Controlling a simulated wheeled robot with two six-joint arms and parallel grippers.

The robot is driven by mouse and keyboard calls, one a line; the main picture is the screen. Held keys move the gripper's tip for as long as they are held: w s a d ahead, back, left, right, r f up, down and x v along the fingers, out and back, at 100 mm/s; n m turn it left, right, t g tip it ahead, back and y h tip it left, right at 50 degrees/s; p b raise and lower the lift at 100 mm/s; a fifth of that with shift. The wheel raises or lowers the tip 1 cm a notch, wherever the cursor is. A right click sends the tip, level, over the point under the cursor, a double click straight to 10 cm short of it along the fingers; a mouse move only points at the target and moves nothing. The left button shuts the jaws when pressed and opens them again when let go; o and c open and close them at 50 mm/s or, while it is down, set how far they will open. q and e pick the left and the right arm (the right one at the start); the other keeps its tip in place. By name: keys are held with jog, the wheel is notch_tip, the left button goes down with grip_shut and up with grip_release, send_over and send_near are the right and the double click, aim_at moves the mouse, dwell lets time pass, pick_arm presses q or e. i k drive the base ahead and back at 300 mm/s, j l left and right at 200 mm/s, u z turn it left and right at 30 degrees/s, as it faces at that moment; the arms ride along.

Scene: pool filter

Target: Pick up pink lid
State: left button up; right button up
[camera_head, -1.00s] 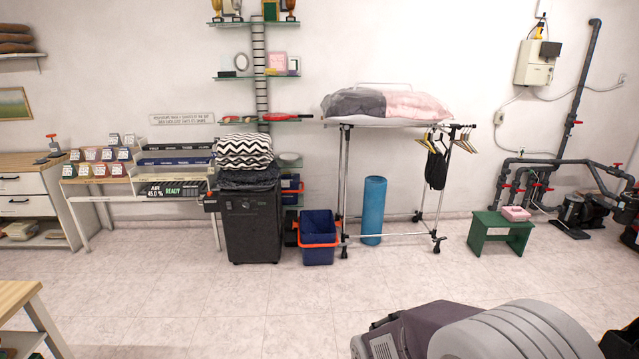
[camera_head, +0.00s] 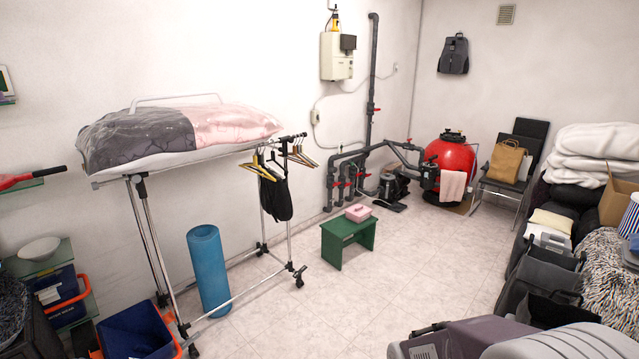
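A small pink box-like thing with a pink lid (camera_head: 358,210) sits on top of a low green stool (camera_head: 349,236) in the middle of the floor, in front of the grey pipes. It is small in view, and I cannot tell whether the lid is separate from what is under it. Neither of my grippers shows in the head view.
A wheeled clothes rack (camera_head: 218,155) with bedding stands left of the stool, with a blue roll (camera_head: 208,269) under it. A red filter tank (camera_head: 450,158) and chair (camera_head: 514,165) stand at the back right. Clutter lines the right side. Tiled floor (camera_head: 400,260) is clear around the stool.

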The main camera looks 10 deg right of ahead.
aim_at(357, 210)
jog(key=i+l+z, duration=0.35)
jog(key=i, duration=0.4)
jog(key=i+z, duration=0.35)
jog(key=i, duration=0.35)
jog(key=i+j+z, duration=0.15)
jog(key=i+z, duration=0.2)
jog(key=i, duration=0.4)
jog(key=i+l+u, duration=0.1)
jog(key=i+u, duration=0.3)
jog(key=i, duration=0.15)
jog(key=i+l+u, duration=0.35)
jog(key=i, duration=0.15)
jog(key=i+l+u, duration=1.4)
jog(key=l, duration=0.2)
jog(key=k, duration=0.1)
